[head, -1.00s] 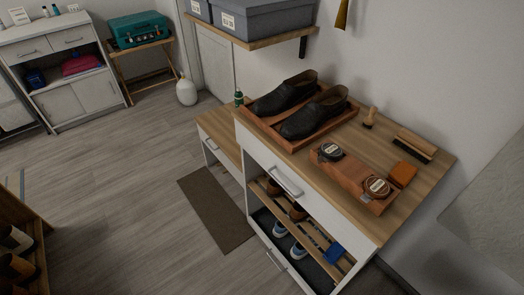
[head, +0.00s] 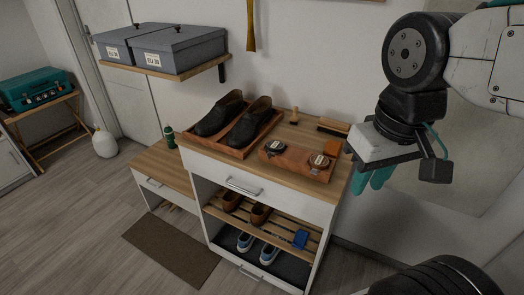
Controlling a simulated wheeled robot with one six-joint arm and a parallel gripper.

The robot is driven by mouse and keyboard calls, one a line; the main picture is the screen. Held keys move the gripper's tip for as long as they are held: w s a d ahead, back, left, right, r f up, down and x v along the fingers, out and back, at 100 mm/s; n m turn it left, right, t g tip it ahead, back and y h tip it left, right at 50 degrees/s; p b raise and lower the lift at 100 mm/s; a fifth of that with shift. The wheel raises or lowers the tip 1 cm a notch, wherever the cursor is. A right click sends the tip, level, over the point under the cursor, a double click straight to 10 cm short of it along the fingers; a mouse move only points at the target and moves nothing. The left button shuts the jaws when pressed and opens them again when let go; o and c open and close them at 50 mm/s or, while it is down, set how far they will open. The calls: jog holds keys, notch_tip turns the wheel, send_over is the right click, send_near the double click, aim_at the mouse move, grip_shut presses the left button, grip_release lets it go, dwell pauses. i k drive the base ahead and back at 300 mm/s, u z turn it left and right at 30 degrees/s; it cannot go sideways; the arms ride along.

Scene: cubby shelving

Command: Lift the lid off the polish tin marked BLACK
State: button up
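Two small round polish tins sit apart on a reddish-brown wooden tray (head: 293,160) on top of the shoe cabinet. The left tin (head: 274,147) looks dark with a pale label patch. The right tin (head: 318,160) has a brownish rim and a pale label. The lettering is too small to read, so I cannot tell which is marked BLACK. My gripper (head: 374,178), with teal fingers, hangs right of the tray and apart from both tins. Its fingers are partly hidden by the wrist, and their gap is unclear.
Black shoes (head: 241,123) stand in a tray left of the tins. An orange block (head: 333,147), a wide brush (head: 333,126) and a small upright brush (head: 294,116) are behind the tins. Grey boxes (head: 180,45) sit on the wall shelf. A green bottle (head: 170,137) stands on the lower bench.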

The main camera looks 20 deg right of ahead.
aim_at(274, 146)
jog(key=u, duration=1)
jog(key=i, duration=0.65)
jog(key=z, duration=0.75)
